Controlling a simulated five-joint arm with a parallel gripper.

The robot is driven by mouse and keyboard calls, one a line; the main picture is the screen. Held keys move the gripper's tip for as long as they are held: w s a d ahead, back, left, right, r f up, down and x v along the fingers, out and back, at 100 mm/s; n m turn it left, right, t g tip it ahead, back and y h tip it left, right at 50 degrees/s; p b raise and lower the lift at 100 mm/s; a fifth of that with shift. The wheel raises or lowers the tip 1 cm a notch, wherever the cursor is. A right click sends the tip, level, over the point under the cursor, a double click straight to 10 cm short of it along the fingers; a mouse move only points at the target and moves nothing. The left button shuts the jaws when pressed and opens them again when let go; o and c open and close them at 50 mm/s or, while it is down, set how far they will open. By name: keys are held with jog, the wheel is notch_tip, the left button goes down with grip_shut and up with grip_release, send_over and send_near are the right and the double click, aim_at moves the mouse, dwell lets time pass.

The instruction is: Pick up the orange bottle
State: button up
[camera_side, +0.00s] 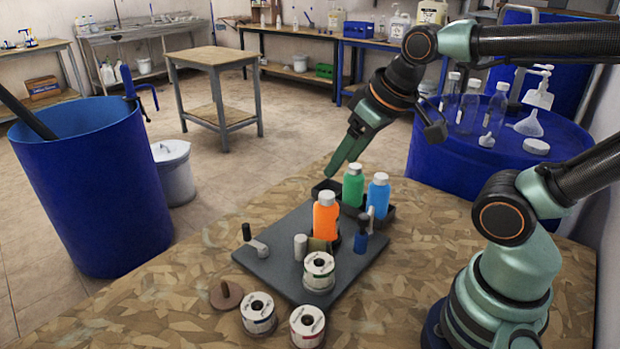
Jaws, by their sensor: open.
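The orange bottle (326,220) stands upright with a white cap, nearest of a row of bottles on a dark board (275,262) on the table. Behind it stand a green bottle (353,187) and a blue bottle (377,196), both upright with white caps. My gripper (335,172) points down and to the left, above and behind the orange bottle, close to the green one. It is empty and apart from the orange bottle.
White spools (319,271) stand at the board's front, with more on the table (258,312). A small blue-based tool (361,240) stands right of the orange bottle, a grey cylinder (300,247) left. A blue drum (95,190) is at left.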

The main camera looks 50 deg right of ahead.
jog(key=o, duration=0.5)
jog(key=n+g, duration=0.5)
jog(key=n, duration=0.8)
send_over(328, 196)
jog(key=f, duration=0.5)
jog(key=shift+s+a+f, duration=0.15)
jog(key=shift+s+a, duration=0.15)
jog(key=shift+w+d+f+n+g, duration=0.15)
jog(key=shift+f+n, duration=0.1)
jog(key=shift+n, duration=0.25)
jog(key=shift+w+d+f+n+g, duration=0.15)
jog(key=shift+f+n, duration=0.1)
jog(key=shift+n, duration=0.25)
notch_tip(328, 196, down, 7)
jog(key=shift+w+d+f, duration=0.1)
jog(key=shift+w+f, duration=0.05)
jog(key=shift+f, duration=1.15)
jog(key=shift+w+d+f, duration=0.1)
jog(key=shift+w+f, duration=0.05)
jog(key=shift+f, duration=1.15)
